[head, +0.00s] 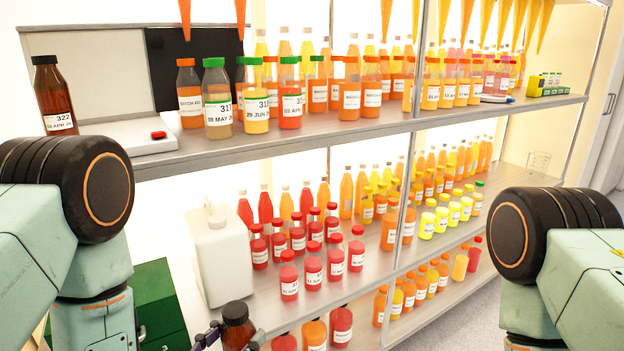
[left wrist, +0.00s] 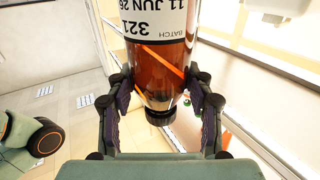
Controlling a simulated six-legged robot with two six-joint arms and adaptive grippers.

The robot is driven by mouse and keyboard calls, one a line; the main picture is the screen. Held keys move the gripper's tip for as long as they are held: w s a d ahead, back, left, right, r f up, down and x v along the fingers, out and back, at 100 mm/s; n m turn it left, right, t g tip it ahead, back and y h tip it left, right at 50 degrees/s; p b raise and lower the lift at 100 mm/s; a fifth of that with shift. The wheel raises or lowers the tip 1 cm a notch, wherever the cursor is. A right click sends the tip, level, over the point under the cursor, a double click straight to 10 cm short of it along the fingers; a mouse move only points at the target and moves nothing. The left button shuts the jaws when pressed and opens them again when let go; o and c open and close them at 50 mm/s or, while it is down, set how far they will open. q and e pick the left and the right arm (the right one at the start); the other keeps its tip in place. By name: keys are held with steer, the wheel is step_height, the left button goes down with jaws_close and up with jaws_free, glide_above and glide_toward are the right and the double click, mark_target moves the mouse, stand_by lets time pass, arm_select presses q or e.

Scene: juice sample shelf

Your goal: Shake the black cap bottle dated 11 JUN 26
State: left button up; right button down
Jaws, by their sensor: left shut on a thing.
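My left gripper (left wrist: 161,98) is shut on a brown bottle (left wrist: 155,62) with a black cap (left wrist: 161,116). In the left wrist view its white label reads 321 and 11 JUN 26, upside down in the picture. The fingers sit on both sides of the bottle near its shoulder. In the head view the held bottle (head: 238,333) shows at the bottom edge, cap up, in front of the lower shelves. Its lower part is cut off there. My left gripper (head: 213,337) shows only in part beside it. My right gripper is out of view.
Another brown black-cap bottle (head: 53,98), labelled 322, stands on the upper shelf (head: 330,128) at left, beside a white device (head: 120,134). A white jug (head: 218,255) and a green box (head: 158,300) are close to the held bottle. Many juice bottles fill the shelves.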

arm_select(q)
steer(key=s+a, duration=0.3)
steer(key=a, duration=0.3)
steer(key=shift+s, duration=0.3)
steer(key=shift+d, duration=0.15)
stand_by(0.5)
